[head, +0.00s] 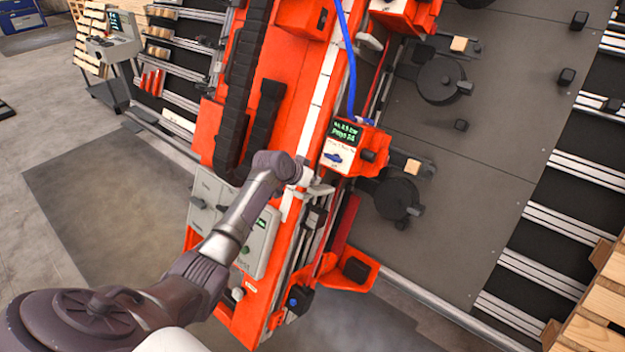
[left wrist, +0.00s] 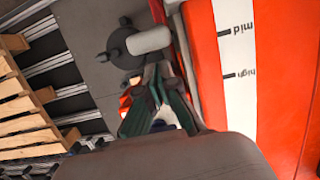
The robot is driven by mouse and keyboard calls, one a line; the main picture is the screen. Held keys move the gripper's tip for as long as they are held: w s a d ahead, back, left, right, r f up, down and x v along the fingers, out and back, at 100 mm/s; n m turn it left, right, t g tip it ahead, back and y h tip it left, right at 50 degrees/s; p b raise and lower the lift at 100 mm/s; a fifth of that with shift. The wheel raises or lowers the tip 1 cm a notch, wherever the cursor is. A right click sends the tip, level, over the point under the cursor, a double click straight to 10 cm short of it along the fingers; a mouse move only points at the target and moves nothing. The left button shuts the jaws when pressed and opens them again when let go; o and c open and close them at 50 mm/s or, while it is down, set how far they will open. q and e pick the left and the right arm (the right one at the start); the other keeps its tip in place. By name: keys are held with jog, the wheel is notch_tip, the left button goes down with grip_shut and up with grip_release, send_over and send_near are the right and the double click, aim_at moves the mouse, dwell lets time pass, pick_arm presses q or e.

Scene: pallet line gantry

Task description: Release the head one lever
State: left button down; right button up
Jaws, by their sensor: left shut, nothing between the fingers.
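An orange head unit (head: 347,148) with a small green-lit display sits on the orange gantry beam in the middle of the head view. A small blue lever-like part (head: 333,156) shows on its white front plate; its exact position is too small to read. My left gripper (head: 322,190) is just below this unit, close to its lower edge; I cannot tell whether it touches. No readable label tells which head is number one. My right gripper is out of view.
The orange beam (left wrist: 273,70) with a white scale strip marked "mid" and "high" runs beside my fingers. A grey control box (head: 262,243) stands by my forearm. Wooden pallets (head: 600,318) are at lower right.

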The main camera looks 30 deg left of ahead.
pick_arm(q)
jog(key=shift+s+f, duration=0.3)
jog(key=shift+f, duration=0.15)
jog(key=shift+f, duration=0.1)
jog(key=shift+s+f+t+b, duration=0.45)
jog(key=shift+f+t+b, duration=0.25)
jog(key=shift+b, duration=0.6)
jog(key=shift+s+a+f+t+b, duration=0.1)
jog(key=shift+s+f+t+b, duration=0.45)
jog(key=shift+b, duration=1.75)
jog(key=shift+s+f+t+b, duration=0.1)
jog(key=shift+f+t+b, duration=0.85)
jog(key=shift+b, duration=1.4)
jog(key=shift+s+a+f+t+b, duration=0.1)
jog(key=shift+s+f+t+b, duration=0.45)
jog(key=shift+b, duration=1.75)
jog(key=shift+w+d+f+t+h, duration=0.1)
jog(key=shift+w+f+t+h, duration=0.1)
jog(key=shift+t+h, duration=0.1)
